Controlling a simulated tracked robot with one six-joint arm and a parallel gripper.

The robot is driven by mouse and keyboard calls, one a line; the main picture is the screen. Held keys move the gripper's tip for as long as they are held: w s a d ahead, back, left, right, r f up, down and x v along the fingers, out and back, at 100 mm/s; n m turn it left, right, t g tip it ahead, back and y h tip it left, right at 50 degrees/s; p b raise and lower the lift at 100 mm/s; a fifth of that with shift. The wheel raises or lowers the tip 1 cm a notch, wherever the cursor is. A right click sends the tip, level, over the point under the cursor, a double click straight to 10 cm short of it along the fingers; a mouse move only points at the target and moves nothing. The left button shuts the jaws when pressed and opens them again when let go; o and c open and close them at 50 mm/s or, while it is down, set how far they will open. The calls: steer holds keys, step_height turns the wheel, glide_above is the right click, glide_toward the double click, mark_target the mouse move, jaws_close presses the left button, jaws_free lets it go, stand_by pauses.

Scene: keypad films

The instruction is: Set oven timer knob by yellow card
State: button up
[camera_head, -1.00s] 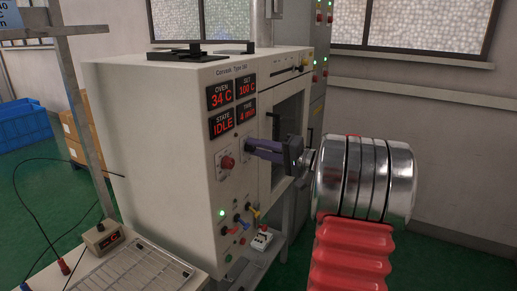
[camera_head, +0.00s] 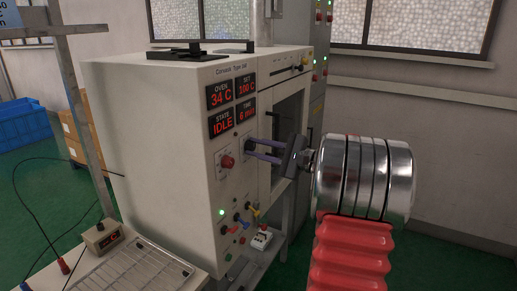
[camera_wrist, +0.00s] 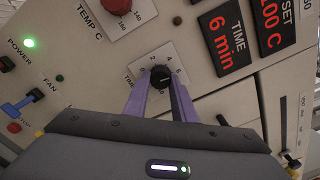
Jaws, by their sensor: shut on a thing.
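The oven (camera_head: 150,140) stands left of my arm, its control panel facing right. The black timer knob (camera_wrist: 160,74) sits on a small white dial plate in the wrist view. My gripper (camera_wrist: 158,86) is shut on this knob, one purple finger on each side. In the head view my gripper (camera_head: 249,147) reaches the panel from the right; its fingers are rolled, one above the other. The TIME display (camera_wrist: 228,40) reads 6 min, also in the head view (camera_head: 246,114). I see no yellow card in these frames.
A red TEMP C knob (camera_wrist: 117,5) is close beside the timer knob. Below are a lit green POWER lamp (camera_head: 222,212) and several coloured switches. A wire rack (camera_head: 135,270) lies on the bench at lower left. A blue crate (camera_head: 22,125) stands behind.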

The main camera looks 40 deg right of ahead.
steer(key=m, duration=0.5)
steer(key=shift+f+m, duration=0.3)
steer(key=shift+m, duration=0.1)
steer(key=m, duration=0.5)
steer(key=shift+s+f, duration=0.1)
steer(key=o, duration=1.1)
steer(key=shift+a, duration=0.1)
steer(key=shift+c, duration=0.2)
steer(key=shift+r, duration=0.2)
steer(key=v, duration=1.3)
steer(key=shift+s, duration=0.35)
